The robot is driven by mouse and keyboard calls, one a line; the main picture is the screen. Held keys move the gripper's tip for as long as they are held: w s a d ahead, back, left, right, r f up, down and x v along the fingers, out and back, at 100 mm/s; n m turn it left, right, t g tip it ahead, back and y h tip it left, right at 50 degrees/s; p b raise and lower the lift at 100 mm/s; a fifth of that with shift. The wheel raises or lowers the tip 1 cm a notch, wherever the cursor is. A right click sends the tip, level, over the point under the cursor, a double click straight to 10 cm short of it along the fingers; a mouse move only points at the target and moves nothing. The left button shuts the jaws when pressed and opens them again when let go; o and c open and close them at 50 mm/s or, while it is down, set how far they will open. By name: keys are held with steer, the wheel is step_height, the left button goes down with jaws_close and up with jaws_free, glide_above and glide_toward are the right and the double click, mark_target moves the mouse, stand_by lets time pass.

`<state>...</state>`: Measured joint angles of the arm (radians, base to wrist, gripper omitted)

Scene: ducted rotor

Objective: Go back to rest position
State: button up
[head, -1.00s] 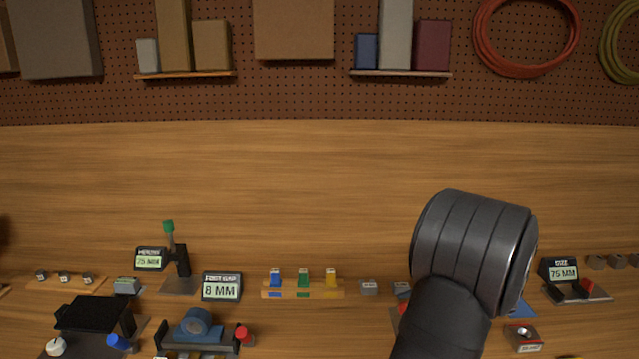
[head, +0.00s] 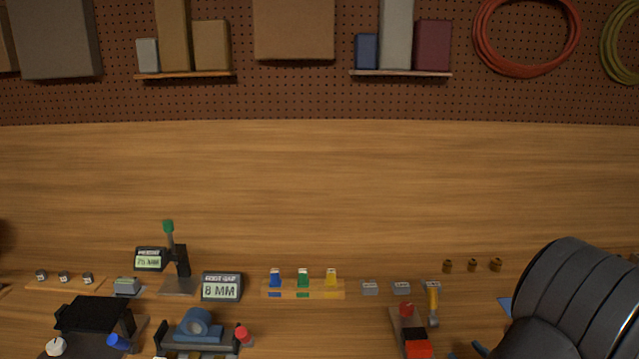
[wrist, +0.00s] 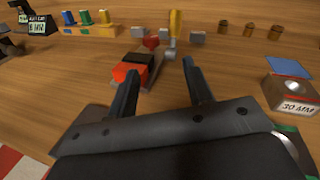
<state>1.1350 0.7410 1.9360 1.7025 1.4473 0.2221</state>
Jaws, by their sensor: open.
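My gripper (wrist: 162,92) shows in the wrist view with its two dark fingers apart and nothing between them. It is above the wooden bench (head: 320,190). Beyond the fingertips is a grey fixture with a red-orange block (wrist: 132,71) and a red knob (wrist: 151,43); the fixture also shows in the head view (head: 417,348). In the head view my dark arm covers the lower right corner and the gripper itself is out of sight.
A yellow-handled tool (head: 433,298) stands beside the fixture. Brown cylinders (head: 472,265) and grey blocks (head: 401,287) stand behind. A 30 MM box (wrist: 292,95) lies right of the fingers. An 8 MM display (head: 221,287) and blue clamp (head: 197,325) are left. The bench's back is clear.

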steer(key=shift+s+d+f+m+t+h, duration=0.15)
steer(key=shift+s+m+h, duration=0.15)
steer(key=shift+s+m, duration=0.25)
steer(key=shift+s+d+f+m+t+h, duration=0.15)
steer(key=shift+s+m+h, duration=0.15)
steer(key=shift+m, duration=0.35)
steer(key=shift+w+r, duration=0.1)
steer(key=shift+w, duration=0.05)
steer(key=shift+w+a, duration=0.2)
steer(key=shift+w, duration=1.1)
